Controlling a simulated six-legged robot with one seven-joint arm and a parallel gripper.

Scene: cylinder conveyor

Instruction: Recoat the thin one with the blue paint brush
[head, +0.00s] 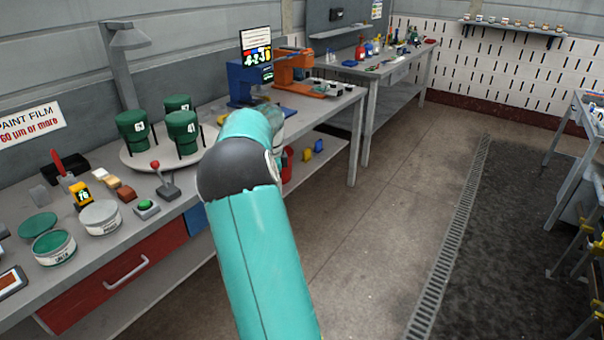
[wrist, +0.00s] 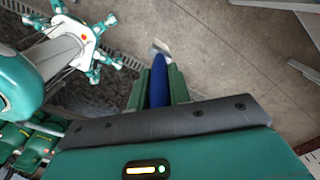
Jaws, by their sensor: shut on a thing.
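My gripper (wrist: 158,73) is shut on the blue handle of the paint brush (wrist: 158,84) in the wrist view. The brush's pale end (wrist: 161,47) sticks out past the fingers, with floor behind it. In the head view my arm hides the gripper and brush. Three dark green cylinders stand upright on a round pale turntable (head: 143,160) on the left bench. The left cylinder (head: 131,135) has a label like 63, the front one (head: 183,138) 41; the back one (head: 177,103) has a label too small to read surely. An open green paint tin (head: 54,248) stands at front left.
A wall sign (head: 28,125) reads 60 µm or more. Blue and orange machines (head: 292,72) stand farther back. The floor aisle is clear.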

